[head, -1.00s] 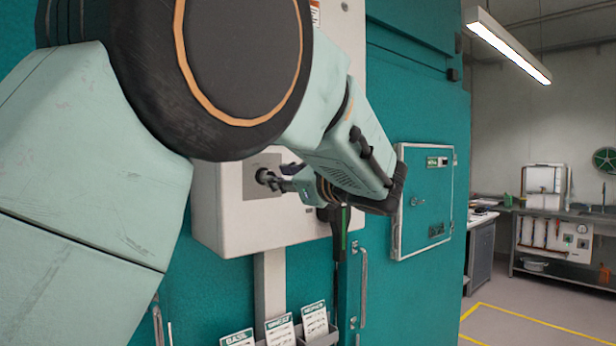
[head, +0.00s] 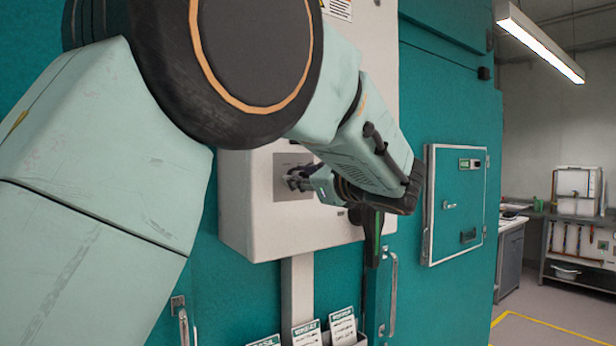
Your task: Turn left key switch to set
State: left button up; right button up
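A white control box (head: 240,205) is mounted on the teal chamber wall. A grey switch plate (head: 290,160) is on its front face, and the key switch on it is mostly hidden behind the dark fingers of my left gripper (head: 295,180). The fingertips are right at the plate, reaching in from the right side. I cannot tell whether they are closed on the key or just around it, nor which way the key points. My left arm covers the upper left of the view and part of the box. My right gripper is not in view.
A teal hatch (head: 457,205) with a pale frame is on the wall to the right. Below the box are a rack of cards (head: 342,325) and a door handle (head: 393,295). A bench (head: 570,215) stands at the far right; floor with yellow lines is open there.

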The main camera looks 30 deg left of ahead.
pick_arm(q)
jog(key=shift+d+r, duration=0.1)
jog(key=shift+d, duration=0.2)
jog(key=shift+c, duration=1.3)
grip_shut()
